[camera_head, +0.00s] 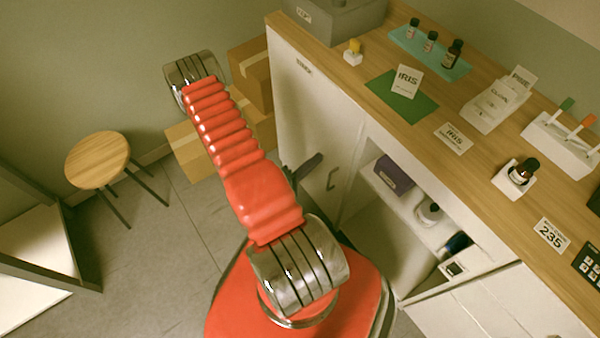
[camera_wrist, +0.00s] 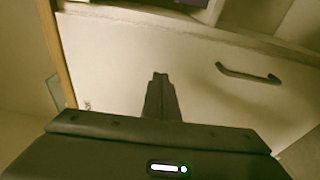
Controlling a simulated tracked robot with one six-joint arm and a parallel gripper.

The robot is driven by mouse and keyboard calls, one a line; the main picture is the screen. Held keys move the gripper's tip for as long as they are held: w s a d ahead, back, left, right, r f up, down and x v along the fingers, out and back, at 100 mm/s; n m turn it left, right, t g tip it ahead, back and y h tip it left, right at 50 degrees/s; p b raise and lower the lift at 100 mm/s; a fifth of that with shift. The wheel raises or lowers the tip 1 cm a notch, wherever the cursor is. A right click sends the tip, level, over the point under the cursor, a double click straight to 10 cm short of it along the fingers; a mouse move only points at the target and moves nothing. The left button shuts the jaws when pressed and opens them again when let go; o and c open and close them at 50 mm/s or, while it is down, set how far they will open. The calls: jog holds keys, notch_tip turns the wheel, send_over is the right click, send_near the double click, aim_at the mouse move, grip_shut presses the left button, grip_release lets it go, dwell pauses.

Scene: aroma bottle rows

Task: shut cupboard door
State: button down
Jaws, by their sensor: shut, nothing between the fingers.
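The white cupboard has a door panel (camera_head: 312,120) with a dark bar handle (camera_head: 332,178) near its right side. Beside it on the right, an open compartment shows a shelf (camera_head: 408,205). I cannot tell whether the panel stands slightly ajar. In the wrist view the door panel (camera_wrist: 205,95) fills the middle, with its handle (camera_wrist: 248,74) to the right of my fingers. My gripper (camera_head: 318,157) is at the front of the panel, left of the handle. Its fingers (camera_wrist: 160,76) are shut and empty. Contact with the panel cannot be told.
The shelf holds a purple box (camera_head: 394,175) and a white item (camera_head: 428,212). The wooden counter (camera_head: 455,105) above carries bottles, cards and a green mat (camera_head: 402,97). Cardboard boxes (camera_head: 190,150) stand behind my arm. A round stool (camera_head: 97,159) stands at left on open floor.

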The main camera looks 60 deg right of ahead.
jog(key=v, duration=0.6)
dwell(0.3)
jog(key=shift+a, duration=0.15)
dwell(0.5)
jog(key=w+a+r+m+g+y, duration=0.2)
jog(key=w+a+r+y, duration=0.1)
jog(key=r, duration=0.5)
jog(key=w+a+r+m+g+y, duration=0.1)
jog(key=w+a+r+y, duration=0.15)
jog(key=r, duration=0.45)
jog(key=w+a+r+n+t+y, duration=0.3)
jog(key=a+r+t, duration=0.4)
jog(key=a+r, duration=0.4)
jog(key=w+a+r+n+t+y, duration=0.3)
jog(key=w+a+r+t+y, duration=0.2)
jog(key=a+r, duration=0.7)
jog(key=a+t+y, duration=0.2)
jog(key=a+y, duration=0.1)
jog(key=shift+n+t, duration=0.3)
dwell(0.4)
